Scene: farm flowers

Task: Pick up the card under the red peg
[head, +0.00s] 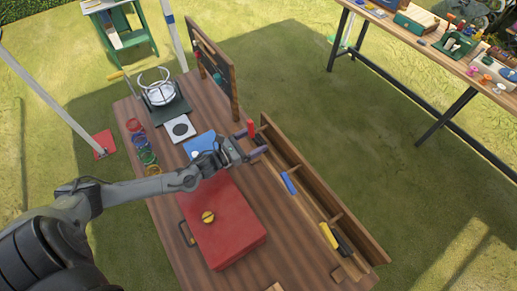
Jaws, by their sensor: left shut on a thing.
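My left gripper (252,142) reaches over the far end of a long wooden rack (300,172) on the table. It is shut on a small upright red object (251,129), which shows between its fingertips. Its lower part is hidden by the fingers. A dark upright board (221,86) in a wooden frame stands at the back of the table. A small red piece (197,58), perhaps the red peg, and a teal piece (217,78) are on its face. I cannot make out a card under the red piece. My right gripper is not in view.
A red box (235,235) with a yellow knob lies below my left arm. A blue item (199,145), a white square with a dark disc (180,128), a wire-topped device (160,92) and several coloured rings (142,148) are nearby. The rack holds blue, yellow and black tools.

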